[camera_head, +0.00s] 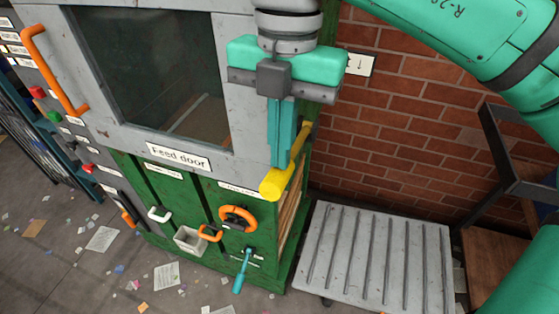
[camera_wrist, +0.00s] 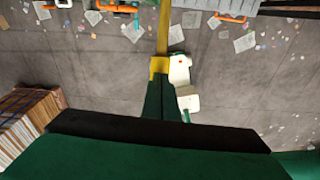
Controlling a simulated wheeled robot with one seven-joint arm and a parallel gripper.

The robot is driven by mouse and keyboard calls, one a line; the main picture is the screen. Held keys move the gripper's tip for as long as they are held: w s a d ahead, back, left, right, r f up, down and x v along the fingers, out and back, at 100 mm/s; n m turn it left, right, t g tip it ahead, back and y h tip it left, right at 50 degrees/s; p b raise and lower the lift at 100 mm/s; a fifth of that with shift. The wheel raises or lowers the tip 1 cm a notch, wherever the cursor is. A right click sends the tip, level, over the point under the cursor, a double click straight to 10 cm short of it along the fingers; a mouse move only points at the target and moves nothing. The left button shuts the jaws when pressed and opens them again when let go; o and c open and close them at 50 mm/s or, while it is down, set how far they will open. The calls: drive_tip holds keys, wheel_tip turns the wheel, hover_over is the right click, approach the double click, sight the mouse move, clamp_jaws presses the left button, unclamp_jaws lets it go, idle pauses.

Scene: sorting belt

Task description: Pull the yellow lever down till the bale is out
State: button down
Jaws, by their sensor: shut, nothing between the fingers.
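The yellow lever (camera_head: 295,160) sticks out from the right corner of the green baler, sloping down toward the camera to a thick knob end. It also shows in the wrist view (camera_wrist: 164,28). My gripper (camera_head: 281,160) points down with its fingers together, empty, at the lever just above the knob. In the wrist view the fingers (camera_wrist: 160,95) end at the lever; whether they touch it I cannot tell. A brown layered side, seemingly the bale (camera_head: 290,214), shows in the baler's right opening and at the left of the wrist view (camera_wrist: 25,118).
A grey ribbed platform (camera_head: 375,255) lies empty right of the baler, before a brick wall (camera_head: 400,130). The baler front has the feed door (camera_head: 165,85), an orange handwheel (camera_head: 238,218) and a teal handle (camera_head: 242,272). Paper scraps litter the floor.

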drive_tip(key=shift+w+f, duration=0.1)
drive_tip(key=shift+f, duration=1.45)
drive_tip(key=shift+w+d+r, duration=0.25)
drive_tip(key=shift+w+d, duration=0.05)
drive_tip(key=shift+w, duration=0.4)
drive_tip(key=shift+w+d+r, duration=0.25)
drive_tip(key=shift+w, duration=0.45)
wheel_tip(320, 180, up, 11)
drive_tip(key=w, duration=0.1)
drive_tip(key=shift+d, duration=0.2)
drive_tip(key=shift+f, duration=0.1)
